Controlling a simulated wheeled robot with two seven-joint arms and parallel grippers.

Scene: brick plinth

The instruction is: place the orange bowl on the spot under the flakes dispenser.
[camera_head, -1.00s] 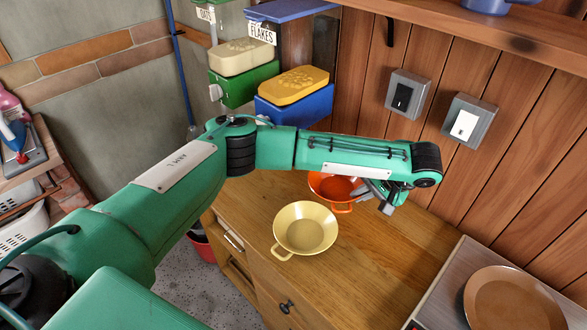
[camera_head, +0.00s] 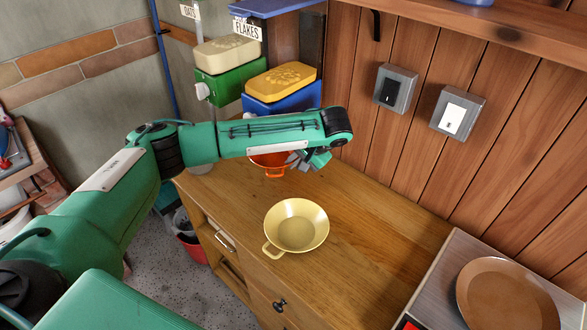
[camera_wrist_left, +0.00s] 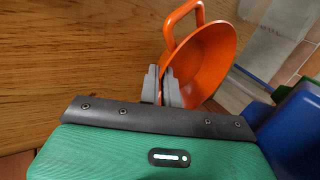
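The orange bowl (camera_head: 272,172) is at the back of the wooden counter, partly hidden behind my left forearm; it also shows large in the left wrist view (camera_wrist_left: 210,60). My left gripper (camera_head: 302,160) has its fingers on either side of the bowl's rim, shut on it, as the wrist view (camera_wrist_left: 161,88) shows. I cannot tell whether the bowl touches the counter. The flakes dispenser, with its blue body (camera_head: 290,101), yellow block and FLAKES label (camera_head: 247,29), is just behind the bowl. The spot under it is hidden by my arm. My right gripper is out of view.
A pale yellow bowl (camera_head: 297,226) stands on the counter (camera_head: 372,240) in front of the orange bowl. The green oats dispenser (camera_head: 226,84) is left of the flakes one. A brown plate (camera_head: 508,296) is at the lower right. The counter's middle right is clear.

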